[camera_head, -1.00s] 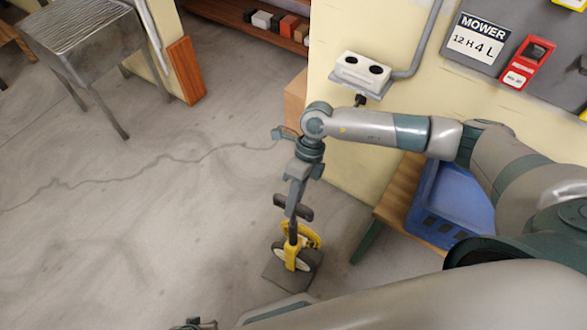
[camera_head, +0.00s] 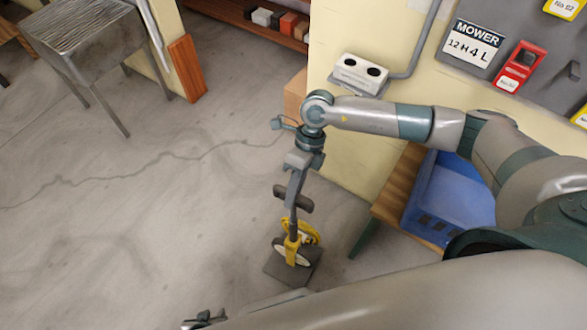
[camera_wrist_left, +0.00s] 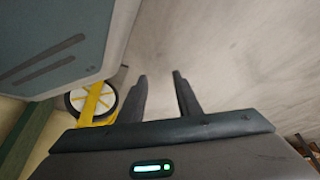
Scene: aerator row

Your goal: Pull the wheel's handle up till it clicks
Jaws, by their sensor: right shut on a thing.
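The wheel (camera_head: 281,247) is white with a yellow fork and frame. It stands on a dark grey plate (camera_head: 277,270) on the floor, and its dark stem rises to a dark crosswise handle (camera_head: 305,203). My right gripper (camera_head: 295,192) reaches down from above and is shut on the handle; its fingertips partly hide the grip. In the left wrist view the wheel (camera_wrist_left: 77,100) shows at the left, partly hidden behind a grey-green part. My left gripper (camera_wrist_left: 160,78) is open and empty, apart from the wheel. Its tip (camera_head: 204,319) just shows at the bottom of the head view.
A wooden bench (camera_head: 398,190) with a blue crate (camera_head: 450,205) stands right of the wheel. A cream wall with a white socket box (camera_head: 358,73) is behind. A metal table (camera_head: 85,40) stands at the back left. The floor left of the wheel is clear.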

